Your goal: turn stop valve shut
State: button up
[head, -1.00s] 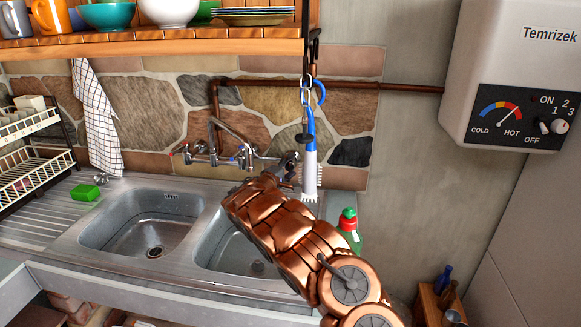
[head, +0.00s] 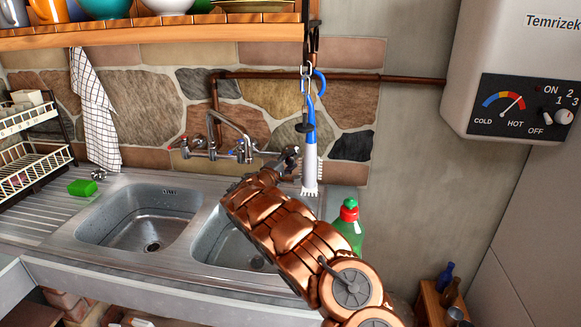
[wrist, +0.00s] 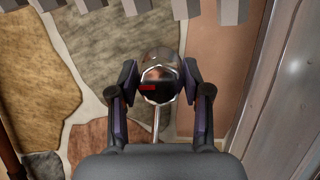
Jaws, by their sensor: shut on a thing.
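The stop valve (wrist: 158,84) shows in the wrist view as a round, shiny knob with a faceted rim and a small red mark, close to the stone wall. My gripper (wrist: 159,78) has one dark finger on each side of this knob and is shut on it. A thin metal stem runs from the knob toward my palm. In the head view my gripper (head: 289,159) is at the wall behind the right sink basin. There my own copper arm hides the valve, and how far it is turned cannot be told.
A blue-and-white brush (head: 310,166) hangs close to the right of my gripper. The wall tap (head: 222,140) is to the left, above the sink (head: 190,200). A green bottle (head: 348,228) stands right of my arm. A wooden shelf (head: 180,33) is above.

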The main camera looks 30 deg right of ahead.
jog(key=n+b, duration=0.1)
jog(key=b, duration=0.2)
jog(key=n+t+b, duration=0.1)
jog(key=n+b, duration=0.1)
jog(key=n+h+b, duration=0.1)
jog(key=n+b, duration=0.1)
jog(key=b, duration=0.1)
jog(key=shift+f+b, duration=0.3)
jog(key=shift+f, duration=0.1)
jog(key=n+t+b, duration=0.1)
jog(key=n+b, duration=0.2)
jog(key=shift+r+t, duration=0.1)
jog(key=shift+t, duration=0.3)
jog(key=n+t+b, duration=0.1)
jog(key=n+b, duration=0.1)
jog(key=n, duration=0.1)
jog(key=n+t+b, duration=0.2)
jog(key=n, duration=0.1)
jog(key=shift+r+y, duration=0.1)
jog(key=shift+y, duration=0.2)
jog(key=shift+r+n+t+y+b, duration=0.1)
jog(key=shift+n+t+y+b, duration=0.55)
jog(key=shift+n, duration=1.1)
jog(key=shift+r+n+t+y+b, duration=0.1)
jog(key=shift+n+t+y+b, duration=0.6)
jog(key=shift+n, duration=1.05)
jog(key=o, duration=1.1)
jog(key=shift+o, duration=0.2)
